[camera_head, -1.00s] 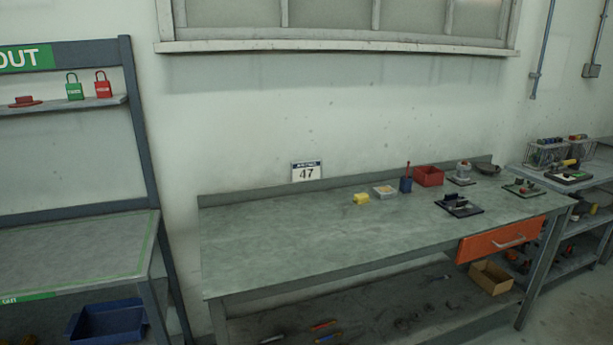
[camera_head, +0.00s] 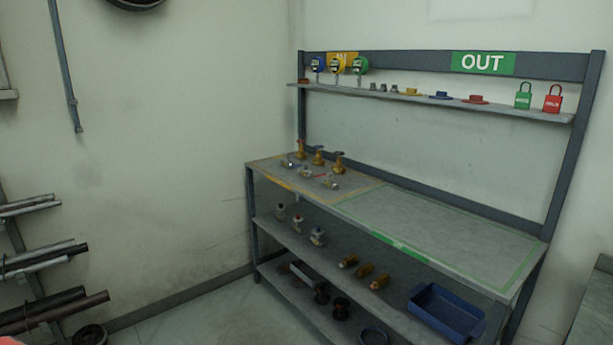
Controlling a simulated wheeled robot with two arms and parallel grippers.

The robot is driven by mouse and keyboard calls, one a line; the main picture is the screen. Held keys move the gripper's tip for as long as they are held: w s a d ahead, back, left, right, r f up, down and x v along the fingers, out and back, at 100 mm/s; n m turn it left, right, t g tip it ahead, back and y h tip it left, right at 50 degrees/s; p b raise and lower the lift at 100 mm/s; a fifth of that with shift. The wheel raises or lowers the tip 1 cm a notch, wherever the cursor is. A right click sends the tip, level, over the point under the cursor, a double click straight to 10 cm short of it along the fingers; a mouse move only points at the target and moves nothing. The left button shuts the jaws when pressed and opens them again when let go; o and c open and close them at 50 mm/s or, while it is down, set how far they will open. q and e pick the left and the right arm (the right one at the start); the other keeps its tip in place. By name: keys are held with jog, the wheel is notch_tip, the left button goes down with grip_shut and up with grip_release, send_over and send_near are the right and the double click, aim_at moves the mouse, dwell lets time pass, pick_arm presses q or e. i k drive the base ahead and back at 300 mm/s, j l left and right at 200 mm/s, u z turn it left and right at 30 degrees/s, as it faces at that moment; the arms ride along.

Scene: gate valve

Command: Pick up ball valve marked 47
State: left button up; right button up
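Several valves stand on the left, yellow-outlined part of a grey bench (camera_head: 440,222). The back row has three upright brass-coloured valves: a left one (camera_head: 301,149), a middle one (camera_head: 319,156) and a right one (camera_head: 339,164). In front lie smaller silvery fittings that look like valves, among them a middle one (camera_head: 305,172) and a right one (camera_head: 330,183). Any number on them is too small to read, so I cannot tell which is marked 47.
The bench's green-outlined right part is bare. Its upper shelf (camera_head: 440,98) holds gauges, caps and two padlocks. Below are more fittings (camera_head: 317,236), brass pieces (camera_head: 363,270) and a blue bin (camera_head: 446,312). A pipe rack (camera_head: 55,300) stands left. Floor between (camera_head: 190,320) looks clear.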

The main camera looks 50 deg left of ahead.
aim_at(305, 171)
jog(key=u, duration=1.6)
